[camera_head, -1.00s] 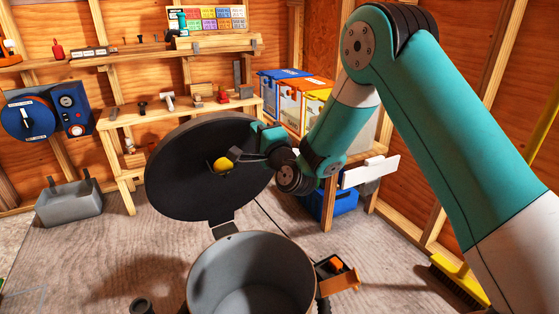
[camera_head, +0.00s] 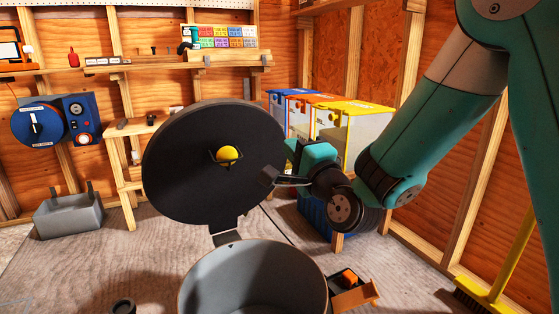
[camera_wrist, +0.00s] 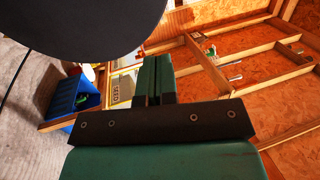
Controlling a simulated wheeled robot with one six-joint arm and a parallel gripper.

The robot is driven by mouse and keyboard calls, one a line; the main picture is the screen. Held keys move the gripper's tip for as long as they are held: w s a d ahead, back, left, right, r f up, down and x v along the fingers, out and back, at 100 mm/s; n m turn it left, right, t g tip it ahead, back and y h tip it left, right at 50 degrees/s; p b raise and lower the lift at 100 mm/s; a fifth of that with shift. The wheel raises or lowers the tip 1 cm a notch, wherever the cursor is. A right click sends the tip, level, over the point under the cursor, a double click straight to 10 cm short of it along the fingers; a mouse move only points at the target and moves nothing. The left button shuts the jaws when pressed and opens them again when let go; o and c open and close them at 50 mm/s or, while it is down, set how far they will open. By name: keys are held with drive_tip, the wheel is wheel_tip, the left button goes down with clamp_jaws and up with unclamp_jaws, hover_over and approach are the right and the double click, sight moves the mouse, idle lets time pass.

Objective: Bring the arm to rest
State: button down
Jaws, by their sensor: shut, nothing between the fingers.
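My gripper (camera_head: 268,177) is shut and empty in the head view, just right of the open lid's lower right part. The arm reaches in from the right. The black round lid (camera_head: 190,175) stands tilted up on its hinge behind the grey round bin (camera_head: 255,285), with a yellow knob (camera_head: 227,154) on its face. In the wrist view my gripper's green fingers (camera_wrist: 152,80) are together, with the dark lid (camera_wrist: 90,22) at upper left. I cannot tell whether the gripper touches the lid.
A workbench (camera_head: 125,165) and a shelf (camera_head: 150,64) line the back wall. Bins with coloured lids (camera_head: 345,130) stand behind the arm. A grey trough (camera_head: 68,212) is on the floor at left. A yellow broom (camera_head: 508,260) stands at right. The left floor is fairly open.

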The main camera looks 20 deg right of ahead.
drive_tip(key=s+a+n+g+y+p, duration=0.45)
drive_tip(key=s+a+n+g, duration=0.35)
drive_tip(key=s+n+g, duration=0.3)
drive_tip(key=s+d+r+n+g+h+p, duration=0.1)
drive_tip(key=s+d+n+g+h+p, duration=0.1)
drive_tip(key=s+n+g, duration=0.55)
drive_tip(key=s+d+r+n+g+h+p, duration=0.15)
drive_tip(key=s+n, duration=0.35)
drive_tip(key=s, duration=0.5)
wheel_tip(320, 180, up, 36)
drive_tip(key=p, duration=3.8)
drive_tip(key=shift+d+r+m+h, duration=0.25)
drive_tip(key=shift+d+m+h, duration=0.1)
drive_tip(key=shift+h, duration=0.05)
drive_tip(key=shift+s+a, duration=0.1)
